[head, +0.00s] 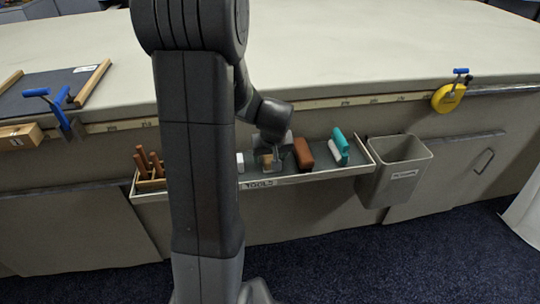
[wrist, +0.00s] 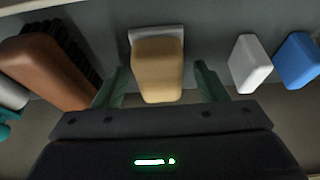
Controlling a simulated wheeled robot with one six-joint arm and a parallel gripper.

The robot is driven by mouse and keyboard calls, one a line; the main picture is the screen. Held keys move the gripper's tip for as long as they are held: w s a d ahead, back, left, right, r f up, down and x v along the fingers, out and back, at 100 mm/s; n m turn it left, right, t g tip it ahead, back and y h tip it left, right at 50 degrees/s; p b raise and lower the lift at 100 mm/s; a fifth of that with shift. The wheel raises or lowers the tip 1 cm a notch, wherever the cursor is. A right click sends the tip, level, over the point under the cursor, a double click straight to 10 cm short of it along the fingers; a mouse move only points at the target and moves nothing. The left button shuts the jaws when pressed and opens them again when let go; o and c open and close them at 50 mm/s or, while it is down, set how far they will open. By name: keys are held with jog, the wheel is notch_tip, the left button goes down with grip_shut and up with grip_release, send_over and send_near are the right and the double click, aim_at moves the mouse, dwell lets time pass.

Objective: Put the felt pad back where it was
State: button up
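A tan block with a pale grey layer behind it, seemingly the felt pad (wrist: 158,72), shows in the middle of the wrist view. In the head view the pad (head: 266,160) is at the tool tray (head: 310,177), between a white block and a brown brush. My gripper (wrist: 162,88) is open, with one green finger on each side of the pad. A gap shows between each finger and the pad. In the head view my gripper (head: 273,160) is down at the tray, partly covering the pad. Whether the pad rests fully on the tray floor is hard to tell.
The brown brush (head: 303,153) and a teal-and-white tool (head: 339,147) are right of the pad. White (wrist: 250,64) and blue (wrist: 298,61) blocks lie on its other side. Wooden-handled tools (head: 149,165) stand at the tray's left end. A grey bin (head: 396,170) hangs right.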

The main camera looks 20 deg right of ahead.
jog(key=shift+r, duration=0.15)
jog(key=shift+r, duration=0.2)
jog(key=p+v, duration=0.2)
jog(key=v, duration=0.9)
jog(key=shift+s+r+p, duration=0.3)
jog(key=shift+p, duration=0.1)
